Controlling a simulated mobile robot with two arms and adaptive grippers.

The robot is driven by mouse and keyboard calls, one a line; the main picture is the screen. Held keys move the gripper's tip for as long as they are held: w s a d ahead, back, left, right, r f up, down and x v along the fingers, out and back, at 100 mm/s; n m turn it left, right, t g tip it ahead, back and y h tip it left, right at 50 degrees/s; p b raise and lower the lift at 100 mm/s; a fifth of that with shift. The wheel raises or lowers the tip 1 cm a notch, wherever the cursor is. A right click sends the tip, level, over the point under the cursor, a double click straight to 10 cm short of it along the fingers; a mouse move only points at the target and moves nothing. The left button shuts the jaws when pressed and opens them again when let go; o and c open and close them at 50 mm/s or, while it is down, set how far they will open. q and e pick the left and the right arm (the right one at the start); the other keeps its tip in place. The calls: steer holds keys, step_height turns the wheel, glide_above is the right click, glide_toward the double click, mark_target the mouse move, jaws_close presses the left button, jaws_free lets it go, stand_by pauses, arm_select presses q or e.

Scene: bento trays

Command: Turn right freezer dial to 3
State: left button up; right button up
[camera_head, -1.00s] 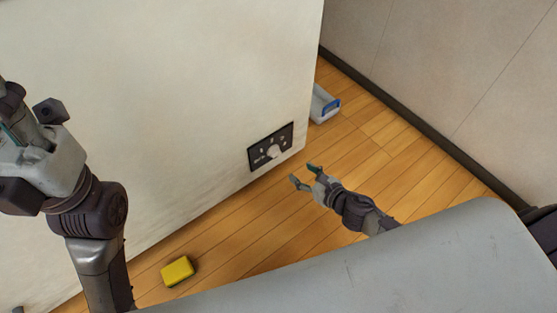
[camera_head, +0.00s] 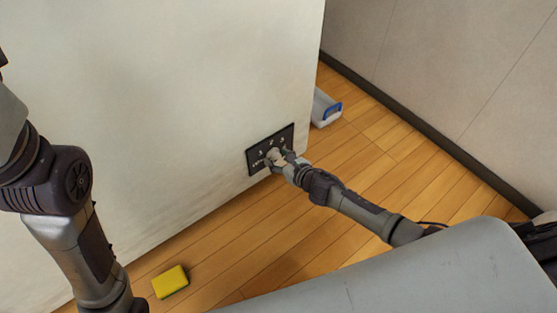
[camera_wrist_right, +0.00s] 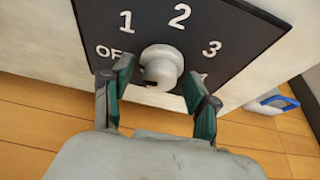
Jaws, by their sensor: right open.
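The freezer dial (camera_wrist_right: 162,66) is a round pale knob on a black panel (camera_wrist_right: 235,45) marked OFF, 1, 2 and 3, with a further mark partly hidden at lower right. The panel (camera_head: 287,134) is low on the white freezer side in the head view. My right gripper (camera_wrist_right: 157,76) is open, with one green-padded finger on each side of the knob; I cannot tell whether they touch it. In the head view the right gripper (camera_head: 277,156) is at the panel and partly covers the knob. The dial's setting is unclear. My left arm shows at the left, its gripper out of frame.
A yellow block (camera_head: 170,281) lies on the wooden floor. A grey-white bin with a blue handle (camera_head: 325,108) stands beyond the freezer's right corner; it also shows in the wrist view (camera_wrist_right: 272,103). A grey wall (camera_head: 450,70) bounds the right. Floor between is clear.

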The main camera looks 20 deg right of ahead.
steer(key=c, duration=0.9)
